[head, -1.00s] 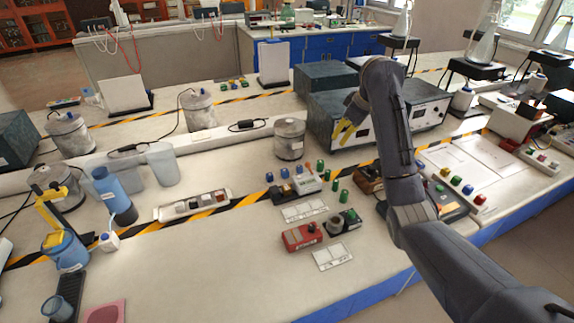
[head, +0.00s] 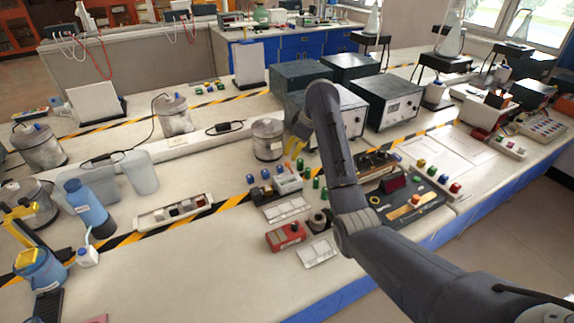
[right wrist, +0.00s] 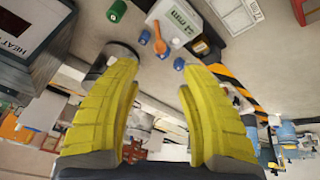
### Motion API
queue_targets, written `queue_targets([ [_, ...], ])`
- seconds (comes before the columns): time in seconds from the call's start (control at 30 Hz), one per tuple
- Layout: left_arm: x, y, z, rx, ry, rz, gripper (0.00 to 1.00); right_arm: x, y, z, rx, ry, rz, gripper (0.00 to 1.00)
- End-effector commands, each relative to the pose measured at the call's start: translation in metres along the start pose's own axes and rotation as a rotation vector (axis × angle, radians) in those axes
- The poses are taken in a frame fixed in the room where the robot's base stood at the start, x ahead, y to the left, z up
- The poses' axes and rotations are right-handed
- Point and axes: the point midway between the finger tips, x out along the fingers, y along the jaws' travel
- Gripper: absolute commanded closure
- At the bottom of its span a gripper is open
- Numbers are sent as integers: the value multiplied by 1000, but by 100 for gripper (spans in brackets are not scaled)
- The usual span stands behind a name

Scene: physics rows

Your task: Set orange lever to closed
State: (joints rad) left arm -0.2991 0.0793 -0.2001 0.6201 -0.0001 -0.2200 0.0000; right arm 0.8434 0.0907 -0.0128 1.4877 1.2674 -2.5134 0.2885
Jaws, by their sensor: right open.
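An orange lever (right wrist: 179,40) with a rounded end shows in the right wrist view, beside a white device (right wrist: 174,20) with a small display. Whether the lever stands open or closed I cannot tell. My left gripper is not in view.
A grey metal pot (head: 267,140) stands close to the left of my right gripper. Dark instrument boxes (head: 388,98) stand behind my arm. A red box (head: 286,236) sits in front of the white device.

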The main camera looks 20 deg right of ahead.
Motion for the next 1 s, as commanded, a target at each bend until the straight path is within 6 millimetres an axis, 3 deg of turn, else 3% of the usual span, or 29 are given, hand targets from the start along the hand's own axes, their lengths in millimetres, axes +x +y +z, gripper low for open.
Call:
queue_targets([
  [0.6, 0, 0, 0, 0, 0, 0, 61, 89, 0, 1, 0, -2, -2, 58],
  [1.0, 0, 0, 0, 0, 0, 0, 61, 111, 0, 0, 0, -2, 1, 58],
])
